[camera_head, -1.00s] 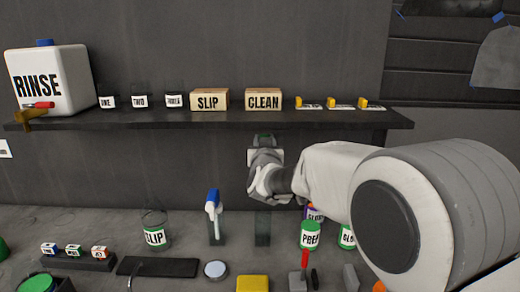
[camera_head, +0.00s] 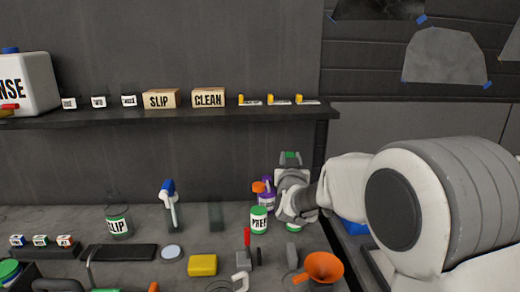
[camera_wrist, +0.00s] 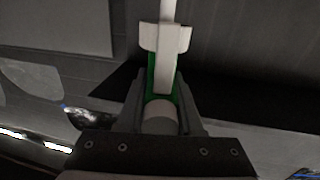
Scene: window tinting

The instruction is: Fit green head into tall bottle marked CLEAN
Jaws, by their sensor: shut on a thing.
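My gripper (camera_head: 290,163) is raised above the right part of the bench, in front of the wall. It is shut on the green head, and a little green (camera_head: 290,155) shows at its tip. In the wrist view the green head (camera_wrist: 152,72), with its white part (camera_wrist: 167,55), stands between the jaws (camera_wrist: 160,112). I cannot make out a tall bottle marked CLEAN. A box marked CLEAN (camera_head: 208,98) stands on the shelf.
A blue-headed spray bottle (camera_head: 170,205) stands on the bench. A PREP tin (camera_head: 259,220) and a purple bottle (camera_head: 266,198) stand just left of my gripper. An orange funnel (camera_head: 320,268) is at the front right. The shelf (camera_head: 150,118) ends left of my arm.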

